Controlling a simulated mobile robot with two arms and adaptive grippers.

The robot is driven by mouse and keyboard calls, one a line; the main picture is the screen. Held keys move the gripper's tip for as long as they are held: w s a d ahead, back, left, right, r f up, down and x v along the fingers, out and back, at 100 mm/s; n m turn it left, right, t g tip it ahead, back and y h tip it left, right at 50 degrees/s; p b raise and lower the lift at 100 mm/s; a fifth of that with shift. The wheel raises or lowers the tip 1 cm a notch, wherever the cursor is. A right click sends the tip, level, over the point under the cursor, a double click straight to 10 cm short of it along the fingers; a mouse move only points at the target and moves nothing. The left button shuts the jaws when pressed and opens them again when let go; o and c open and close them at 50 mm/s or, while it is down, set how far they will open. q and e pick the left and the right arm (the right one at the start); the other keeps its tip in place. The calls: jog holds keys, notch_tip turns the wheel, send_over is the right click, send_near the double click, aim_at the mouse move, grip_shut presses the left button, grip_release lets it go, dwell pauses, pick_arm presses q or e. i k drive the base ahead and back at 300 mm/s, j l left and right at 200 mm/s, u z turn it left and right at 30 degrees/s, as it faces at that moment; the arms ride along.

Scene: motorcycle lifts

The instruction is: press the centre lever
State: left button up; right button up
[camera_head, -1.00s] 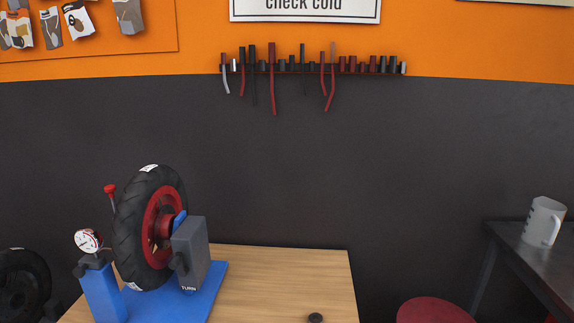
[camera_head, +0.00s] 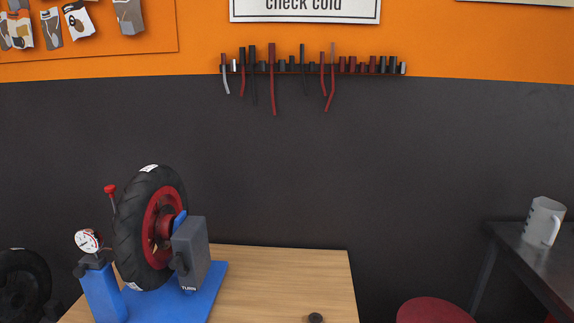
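No part that I can name for sure as the centre lever shows in the head view. A blue stand (camera_head: 206,287) on the wooden table holds an upright black tyre on a red wheel (camera_head: 152,228). A grey box (camera_head: 190,254) with small lettering sits at the wheel's right side. A round dial gauge (camera_head: 88,241) stands on a blue post (camera_head: 104,291) at the left. A red-topped stem (camera_head: 110,190) rises behind the tyre. Neither of my grippers is in view.
The wooden table (camera_head: 290,275) is mostly bare right of the stand, with a small dark knob (camera_head: 316,318) at its front. Tools hang on a wall rack (camera_head: 312,69).

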aim_at(110, 189)
jog(key=i+j, duration=0.15)
jog(key=j, duration=0.25)
jog(key=i+j, duration=0.1)
jog(key=j, duration=0.25)
jog(key=i+j, duration=0.15)
jog(key=j, duration=0.25)
jog(key=i+j, duration=0.1)
jog(key=j, duration=0.3)
jog(key=i+j+z, duration=0.1)
jog(key=j, duration=0.3)
jog(key=i+j, duration=0.15)
jog(key=j, duration=0.25)
jog(key=i+j, duration=0.1)
jog(key=j, duration=0.3)
jog(key=i+j, duration=0.15)
jog(key=j, duration=0.2)
